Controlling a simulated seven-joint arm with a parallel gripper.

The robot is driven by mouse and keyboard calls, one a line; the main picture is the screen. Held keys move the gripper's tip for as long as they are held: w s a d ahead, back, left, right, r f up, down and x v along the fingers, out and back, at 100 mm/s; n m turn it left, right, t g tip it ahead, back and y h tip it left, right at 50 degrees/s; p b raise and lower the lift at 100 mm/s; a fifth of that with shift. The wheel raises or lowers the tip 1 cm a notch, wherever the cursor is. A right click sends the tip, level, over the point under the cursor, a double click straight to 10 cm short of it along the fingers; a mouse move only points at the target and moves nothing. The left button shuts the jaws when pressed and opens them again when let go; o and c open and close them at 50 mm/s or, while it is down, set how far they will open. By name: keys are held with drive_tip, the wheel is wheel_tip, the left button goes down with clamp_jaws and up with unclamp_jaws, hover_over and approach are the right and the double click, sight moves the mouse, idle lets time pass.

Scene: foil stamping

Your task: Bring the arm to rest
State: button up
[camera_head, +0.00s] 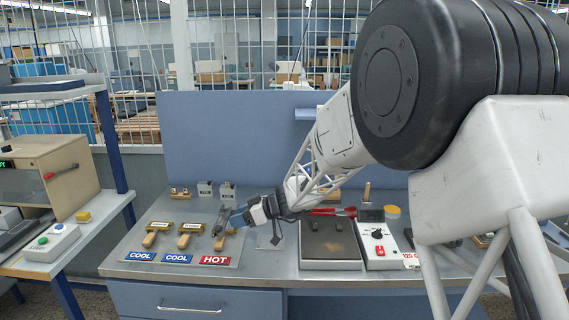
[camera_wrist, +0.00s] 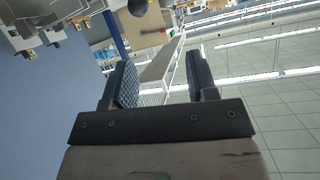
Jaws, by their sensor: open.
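My gripper (camera_head: 226,220) reaches left over the stamp board on the bench; in the wrist view its two fingers (camera_wrist: 160,80) are apart with nothing between them. Three hand stamps with wooden handles and brass heads are on the board: the left one (camera_head: 154,230) and middle one (camera_head: 188,232) by blue COOL labels, the right one by the red HOT label (camera_head: 215,260). My gripper partly hides the right stamp in the head view. In the wrist view the bench items show tilted at the upper left, apart from the fingers.
A hot plate (camera_head: 328,243) and a white control box (camera_head: 379,246) with a black knob stand right of the board, under my arm. Small metal blocks (camera_head: 216,188) stand behind the stamps.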

drive_tip(key=s+d+r+m+h, duration=0.3)
drive_tip(key=s+d+r, duration=0.2)
drive_tip(key=s+d, duration=0.4)
drive_tip(key=s+d+r+m+h, duration=0.35)
drive_tip(key=s+d, duration=0.45)
drive_tip(key=s, duration=0.3)
drive_tip(key=s+d+m+h, duration=0.3)
drive_tip(key=s+d, duration=0.6)
drive_tip(key=s, duration=0.3)
drive_tip(key=s+d+m+t+h, duration=0.1)
drive_tip(key=s+d+m+h, duration=0.3)
drive_tip(key=s, duration=0.7)
drive_tip(key=d+m, duration=0.2)
drive_tip(key=d, duration=0.2)
drive_tip(key=shift+s+d+r, duration=0.2)
drive_tip(key=shift+s+d, duration=0.15)
drive_tip(key=shift+s, duration=0.05)
